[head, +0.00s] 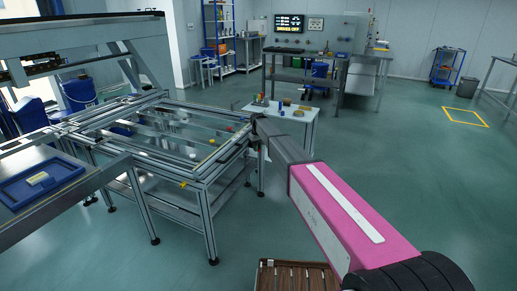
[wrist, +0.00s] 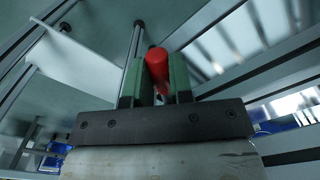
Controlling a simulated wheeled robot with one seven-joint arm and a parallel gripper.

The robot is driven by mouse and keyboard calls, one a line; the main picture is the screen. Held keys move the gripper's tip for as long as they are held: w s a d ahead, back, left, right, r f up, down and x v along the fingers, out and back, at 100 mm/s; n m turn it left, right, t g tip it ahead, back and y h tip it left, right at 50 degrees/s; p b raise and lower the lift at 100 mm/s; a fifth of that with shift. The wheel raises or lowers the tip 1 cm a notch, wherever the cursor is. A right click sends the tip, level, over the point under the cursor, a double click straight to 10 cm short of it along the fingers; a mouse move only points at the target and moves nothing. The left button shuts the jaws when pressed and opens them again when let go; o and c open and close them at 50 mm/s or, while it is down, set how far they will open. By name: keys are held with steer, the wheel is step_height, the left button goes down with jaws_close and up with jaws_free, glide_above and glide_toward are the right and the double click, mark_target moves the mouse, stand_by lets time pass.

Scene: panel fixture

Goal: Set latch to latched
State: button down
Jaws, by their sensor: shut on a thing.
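A red knob (wrist: 157,62) with a rounded end stands between the two green fingers of my gripper (wrist: 158,82) in the wrist view. The fingers are shut on it, one on each side. It looks like the latch's handle, but the latch body and its position are hidden behind the fingers and the dark gripper plate. In the head view my gripper (head: 257,140) is at the right-hand edge of the metal frame fixture (head: 215,176). The knob it holds is too small and covered to make out there.
A small table (head: 292,117) with several small objects stands just behind my gripper. A grey bench with a blue tray (head: 38,184) is at the left. A slatted brown crate (head: 296,277) lies at the bottom.

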stand_by(0.4)
steer(key=c, duration=1)
jaws_free()
steer(key=shift+r, duration=0.1)
step_height(320, 180, up, 11)
steer(key=shift+s+f, duration=0.1)
steer(key=shift+f, duration=0.1)
steer(key=s+d+f+m, duration=0.2)
steer(key=s+d+f, duration=0.3)
steer(key=s+d, duration=0.55)
steer(key=s+d+f+m, duration=0.2)
steer(key=s+d+f, duration=0.3)
steer(key=s+d, duration=0.55)
steer(key=s+d+f+m, duration=0.1)
steer(key=s+d, duration=0.4)
steer(key=s, duration=0.7)
steer(key=s+d+f+m, duration=0.2)
steer(key=s+d, duration=0.3)
steer(key=s, duration=0.8)
steer(key=shift+d, duration=0.2)
